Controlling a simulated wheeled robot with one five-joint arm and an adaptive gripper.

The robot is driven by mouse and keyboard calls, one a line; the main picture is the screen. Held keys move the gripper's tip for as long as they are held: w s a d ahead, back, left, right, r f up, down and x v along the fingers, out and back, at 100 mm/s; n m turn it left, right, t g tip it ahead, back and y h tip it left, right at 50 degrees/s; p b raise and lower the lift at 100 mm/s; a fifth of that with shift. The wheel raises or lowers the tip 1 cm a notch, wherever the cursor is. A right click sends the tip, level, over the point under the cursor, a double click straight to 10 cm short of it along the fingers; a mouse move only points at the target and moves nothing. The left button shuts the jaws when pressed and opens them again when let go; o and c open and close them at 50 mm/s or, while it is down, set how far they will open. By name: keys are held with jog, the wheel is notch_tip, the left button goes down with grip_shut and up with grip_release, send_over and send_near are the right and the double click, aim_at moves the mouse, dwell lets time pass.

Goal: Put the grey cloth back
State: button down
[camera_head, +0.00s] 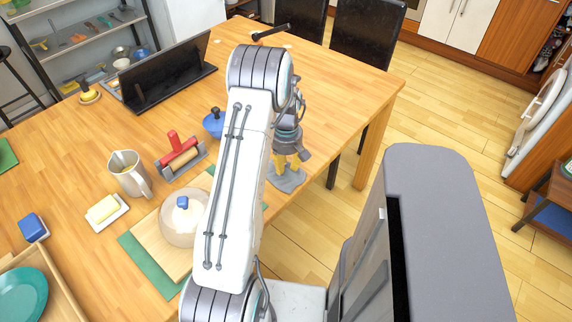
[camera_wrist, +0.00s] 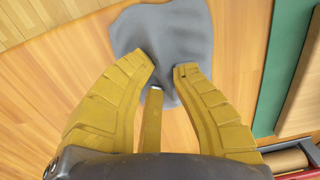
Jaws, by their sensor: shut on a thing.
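The grey cloth (camera_head: 287,183) is at the right edge of the wooden table, below my gripper (camera_head: 292,164). In the wrist view the cloth (camera_wrist: 175,30) is a crumpled grey patch with folds running to the fingertips. The yellow fingers of my gripper (camera_wrist: 165,70) are shut on it, with cloth pinched between the tips. Whether the cloth touches the table is hard to tell. My arm hides part of the table to the left of the cloth.
A glass dome (camera_head: 182,222) on a wooden board (camera_head: 148,246) and green mat (camera_head: 140,262) stands left of my arm. A red-handled roller holder (camera_head: 178,160), a jug (camera_head: 128,175) and a blue pot (camera_head: 213,123) stand nearby. The table's far right part (camera_head: 345,90) is clear.

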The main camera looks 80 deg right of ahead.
jog(key=shift+f, duration=0.15)
jog(key=c, duration=1.1)
grip_release()
jog(key=c, duration=0.4)
jog(key=shift+r, duration=0.2)
jog(key=shift+r+p, duration=0.4)
jog(key=shift+r, duration=0.2)
jog(key=shift+r, duration=0.2)
jog(key=shift+d+r+p, duration=0.15)
jog(key=shift+r+p, duration=4.2)
jog(key=shift+r, duration=2.2)
